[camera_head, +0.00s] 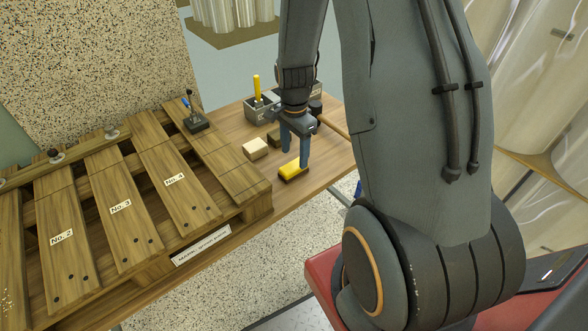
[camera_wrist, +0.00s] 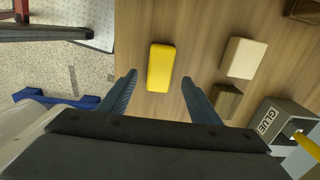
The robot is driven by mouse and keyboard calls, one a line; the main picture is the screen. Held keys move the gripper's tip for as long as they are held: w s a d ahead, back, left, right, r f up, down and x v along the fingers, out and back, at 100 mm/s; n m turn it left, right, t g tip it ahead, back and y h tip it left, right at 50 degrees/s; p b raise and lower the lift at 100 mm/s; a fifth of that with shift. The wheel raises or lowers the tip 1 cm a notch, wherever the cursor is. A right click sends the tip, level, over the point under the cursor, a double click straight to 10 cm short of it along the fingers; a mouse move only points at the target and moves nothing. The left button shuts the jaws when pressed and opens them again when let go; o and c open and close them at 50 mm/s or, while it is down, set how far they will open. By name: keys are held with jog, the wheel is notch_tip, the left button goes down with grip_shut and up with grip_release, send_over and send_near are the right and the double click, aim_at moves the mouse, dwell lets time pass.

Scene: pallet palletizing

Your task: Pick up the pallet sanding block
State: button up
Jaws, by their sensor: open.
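A yellow block (camera_head: 291,172) lies on the wooden bench; in the wrist view the same yellow block (camera_wrist: 160,67) shows from above. A beige block (camera_head: 256,148) and a smaller dark brown block (camera_head: 274,139) lie near it; the wrist view shows the beige block (camera_wrist: 243,58) and brown block (camera_wrist: 227,100) to its right. No label tells which is the sanding block. My gripper (camera_head: 296,158) is open and points down over the yellow block. In the wrist view its blue fingertips (camera_wrist: 159,80) lie on either side of the block, with gaps on both sides.
A slatted wooden pallet (camera_head: 190,225) with numbered boards fills the left. A grey box marked GLUE (camera_wrist: 284,122) holds a yellow-handled tool, behind the blocks. A small dark device with a lever (camera_head: 197,122) sits on the pallet. The bench edge lies close beside the yellow block.

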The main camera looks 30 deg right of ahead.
aim_at(294, 165)
jog(key=shift+a+f+p, duration=0.2)
jog(key=shift+f+p, duration=0.2)
jog(key=shift+f, duration=1.85)
jog(key=c, duration=1.2)
jog(key=shift+r, duration=0.1)
notch_tip(294, 165, up, 10)
jog(key=shift+f+b, duration=0.1)
jog(key=shift+b, duration=0.4)
